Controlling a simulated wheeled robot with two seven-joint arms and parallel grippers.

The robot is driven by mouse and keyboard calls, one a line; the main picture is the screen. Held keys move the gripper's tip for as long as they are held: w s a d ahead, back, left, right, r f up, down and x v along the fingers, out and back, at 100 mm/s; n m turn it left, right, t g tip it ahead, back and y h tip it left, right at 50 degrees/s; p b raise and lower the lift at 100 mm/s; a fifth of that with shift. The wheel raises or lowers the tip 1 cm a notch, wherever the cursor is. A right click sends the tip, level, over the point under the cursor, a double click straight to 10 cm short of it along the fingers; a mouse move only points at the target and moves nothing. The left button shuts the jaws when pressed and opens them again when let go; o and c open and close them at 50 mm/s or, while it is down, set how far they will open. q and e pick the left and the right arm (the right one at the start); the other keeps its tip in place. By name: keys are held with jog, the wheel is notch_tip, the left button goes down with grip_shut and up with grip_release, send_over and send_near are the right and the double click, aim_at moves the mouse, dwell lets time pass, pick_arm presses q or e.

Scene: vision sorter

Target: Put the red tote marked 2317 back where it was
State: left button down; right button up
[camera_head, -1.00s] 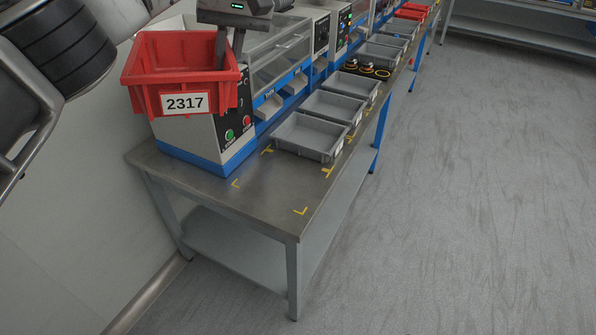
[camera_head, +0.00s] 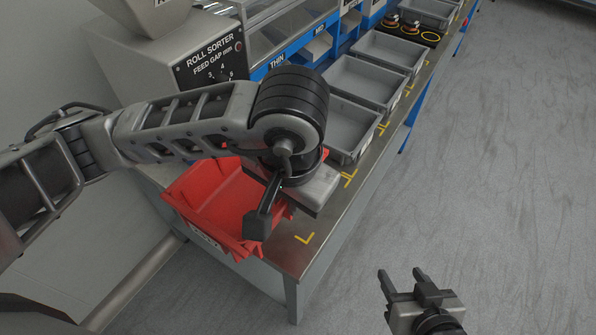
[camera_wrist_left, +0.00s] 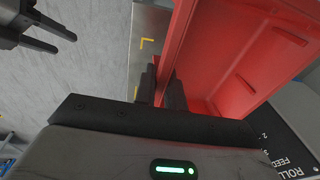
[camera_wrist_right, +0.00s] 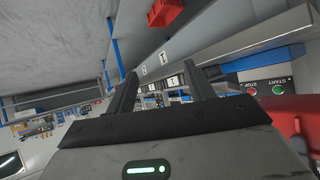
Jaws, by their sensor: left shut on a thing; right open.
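The red tote (camera_head: 205,190) is low at the near end of the bench, partly hidden by my left arm. Its white label (camera_head: 205,238) faces the front and is too foreshortened to read. My left gripper (camera_head: 262,215) is shut on the tote's right wall; the left wrist view shows the red wall (camera_wrist_left: 182,38) between the fingers. I cannot tell whether the tote's base touches the bench. A yellow corner mark (camera_head: 305,238) shows just right of the tote. My right gripper (camera_head: 401,274) is open and empty over the floor, right of the bench.
The metal bench (camera_head: 290,258) carries the roll sorter (camera_head: 195,65) behind the tote. Grey trays (camera_head: 365,82) stand in a row along its right edge, the nearest one just behind my left wrist. The floor (camera_head: 510,170) to the right is clear.

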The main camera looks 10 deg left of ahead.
pick_arm(q)
jog(key=w+f, duration=0.1)
jog(key=w, duration=0.1)
jog(key=w+d+f+p, duration=0.1)
jog(key=w, duration=0.2)
jog(key=w+f, duration=0.1)
jog(key=w, duration=0.2)
jog(key=shift+d+f, duration=0.15)
jog(key=shift+f, duration=0.1)
jog(key=w+f, duration=0.1)
jog(key=f, duration=0.2)
jog(key=w+f+p, duration=0.1)
jog(key=w+f, duration=0.2)
jog(key=f, duration=0.2)
jog(key=shift+w+d+f, duration=0.3)
jog(key=shift+w+d, duration=0.05)
jog(key=shift+d, duration=0.05)
jog(key=shift+w+f, duration=0.1)
jog(key=shift+f, duration=0.3)
jog(key=c, duration=1.5)
grip_release()
pick_arm(e)
jog(key=shift+s+d+r, duration=0.15)
jog(key=shift+s+r, duration=0.1)
jog(key=shift+r, duration=0.05)
pick_arm(q)
jog(key=shift+r, duration=0.2)
pick_arm(e)
jog(key=shift+r, duration=0.15)
